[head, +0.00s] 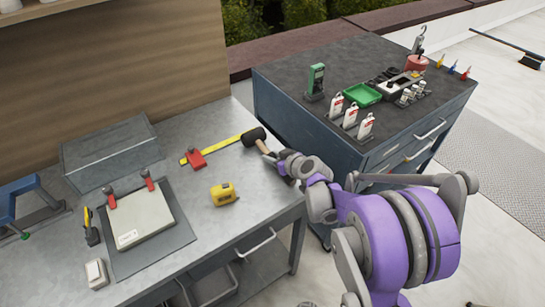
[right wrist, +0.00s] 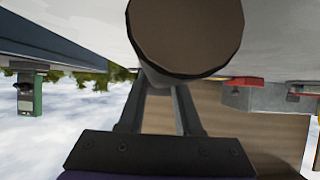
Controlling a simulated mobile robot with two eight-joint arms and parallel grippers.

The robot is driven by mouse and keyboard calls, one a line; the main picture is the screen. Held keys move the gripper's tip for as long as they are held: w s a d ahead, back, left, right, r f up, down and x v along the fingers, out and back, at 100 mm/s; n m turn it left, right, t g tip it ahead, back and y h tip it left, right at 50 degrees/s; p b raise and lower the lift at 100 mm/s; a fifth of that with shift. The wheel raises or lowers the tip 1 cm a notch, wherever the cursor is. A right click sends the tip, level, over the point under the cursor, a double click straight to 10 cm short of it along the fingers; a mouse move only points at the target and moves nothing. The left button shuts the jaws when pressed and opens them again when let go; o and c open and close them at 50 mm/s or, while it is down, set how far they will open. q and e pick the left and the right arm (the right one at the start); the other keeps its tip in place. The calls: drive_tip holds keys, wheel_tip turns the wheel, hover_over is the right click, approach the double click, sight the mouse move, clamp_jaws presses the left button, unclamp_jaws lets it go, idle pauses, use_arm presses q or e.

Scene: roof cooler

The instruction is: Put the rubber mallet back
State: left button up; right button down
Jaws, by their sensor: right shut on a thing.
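The rubber mallet has a black head (head: 254,136) and a light wooden handle (head: 264,147). In the head view it is at the right back part of the grey workbench (head: 250,185), close to the bench's right edge. My right gripper (head: 271,156) is shut on the handle, with the head pointing away from it. In the right wrist view the round brown end of the handle (right wrist: 186,35) looms large before my fingers (right wrist: 157,108). I cannot tell whether the mallet touches the bench. My left gripper is not in view.
A yellow strip (head: 225,146) with a red clamp (head: 195,158) and a yellow tape measure (head: 224,194) lie nearby. A grey box (head: 110,152) and a clamped panel (head: 140,218) are at left. The dark-topped cabinet (head: 300,68) holds a green tray (head: 361,95) and bottles.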

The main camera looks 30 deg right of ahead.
drive_tip(key=shift+f, duration=0.1)
drive_tip(key=c, duration=0.6)
unclamp_jaws()
